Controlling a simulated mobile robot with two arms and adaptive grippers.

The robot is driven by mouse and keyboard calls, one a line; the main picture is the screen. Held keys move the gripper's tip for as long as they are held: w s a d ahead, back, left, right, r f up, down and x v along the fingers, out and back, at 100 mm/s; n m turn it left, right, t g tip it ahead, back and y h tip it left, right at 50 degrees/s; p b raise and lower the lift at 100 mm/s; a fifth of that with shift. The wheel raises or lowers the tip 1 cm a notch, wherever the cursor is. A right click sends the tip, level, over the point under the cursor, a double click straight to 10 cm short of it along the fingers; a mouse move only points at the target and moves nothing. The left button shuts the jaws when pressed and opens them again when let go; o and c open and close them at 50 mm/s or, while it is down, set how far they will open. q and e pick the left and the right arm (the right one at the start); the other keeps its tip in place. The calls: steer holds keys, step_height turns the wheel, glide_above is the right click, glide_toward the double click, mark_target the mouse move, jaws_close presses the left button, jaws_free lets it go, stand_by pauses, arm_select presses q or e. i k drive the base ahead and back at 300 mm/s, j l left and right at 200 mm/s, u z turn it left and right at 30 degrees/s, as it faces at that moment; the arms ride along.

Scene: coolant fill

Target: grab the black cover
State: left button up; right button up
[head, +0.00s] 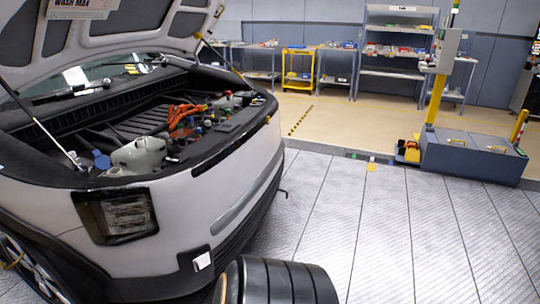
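A light grey car (215,190) stands at the left with its hood (120,32) propped open. Inside its engine bay, a broad black ribbed panel (150,112) lies towards the back. A black trim strip runs along the bay's right edge. I cannot tell which black part is the cover. A whitish tank (140,153) with a blue cap (101,159) sits at the front of the bay, with orange cables (184,114) behind it. Neither of my grippers is in view.
A black ribbed rounded object (275,285) fills the bottom middle; I cannot tell what it is. A grey box (470,155) with a yellow post stands at the right. Shelves (398,50) and a yellow cart (299,68) line the back wall. The floor (385,235) between is clear.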

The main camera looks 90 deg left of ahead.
mark_target(170, 163)
steer(key=u, duration=3.5)
